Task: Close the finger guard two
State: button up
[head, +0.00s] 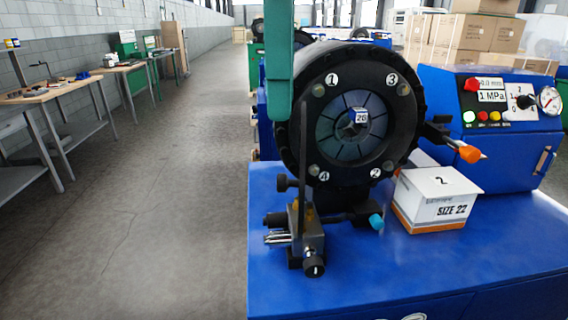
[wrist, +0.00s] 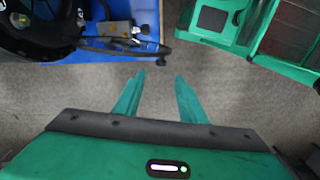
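The black round crimper head (head: 395,160) faces me in the head view, with marks 1 to 4 around its die opening. A thin dark upright piece (head: 303,165), seen nearly edge-on, stands at its left side; it looks like a guard swung out from the face. In the wrist view a thin dark frame (wrist: 122,48) sticks out from the head over the floor, with a small round end. I cannot read a number two on it. My gripper (wrist: 158,75) is open and empty, its green fingertips apart over the floor, just beyond the frame's end.
The blue machine bench (head: 350,275) carries a white box marked 2 and SIZE 22 (head: 438,197), a metal fixture (head: 308,238) and a control panel (head: 492,110). A green-framed unit (wrist: 212,20) is at the wrist view's upper right. Floor to the left is free.

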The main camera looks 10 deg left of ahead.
notch_tip(320, 180, down, 8)
jog(key=shift+f, duration=0.1)
jog(key=shift+s+f, duration=0.1)
jog(key=shift+f, duration=1.05)
jog(key=shift+c, duration=0.2)
grip_shut()
